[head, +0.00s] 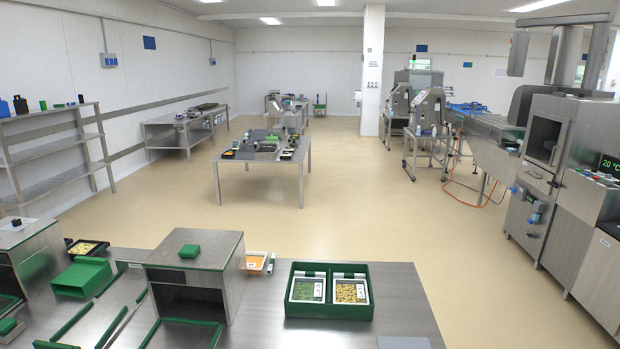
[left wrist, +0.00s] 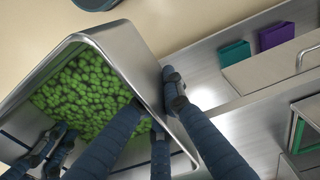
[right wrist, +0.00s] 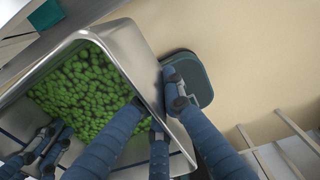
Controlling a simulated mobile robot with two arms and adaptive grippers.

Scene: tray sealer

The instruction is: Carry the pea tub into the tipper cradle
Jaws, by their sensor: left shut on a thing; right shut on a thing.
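The pea tub is a steel tub full of green peas; its rim shows in the left wrist view (left wrist: 125,65) and in the right wrist view (right wrist: 120,60). My left gripper (left wrist: 168,115) is shut on a tub wall, with dark blue fingers on both sides of the rim. My right gripper (right wrist: 168,115) is shut on a tub wall in the same way. The tub appears held above the floor. Neither gripper nor the tub shows in the head view. I cannot pick out the tipper cradle with certainty in any view.
In the head view a steel table (head: 405,300) stands close in front, with a green crate (head: 330,311) of two packs and a steel box (head: 196,266). Another table (head: 262,170) stands beyond. Machines (head: 570,135) line the right side. Open floor (head: 400,215) lies between.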

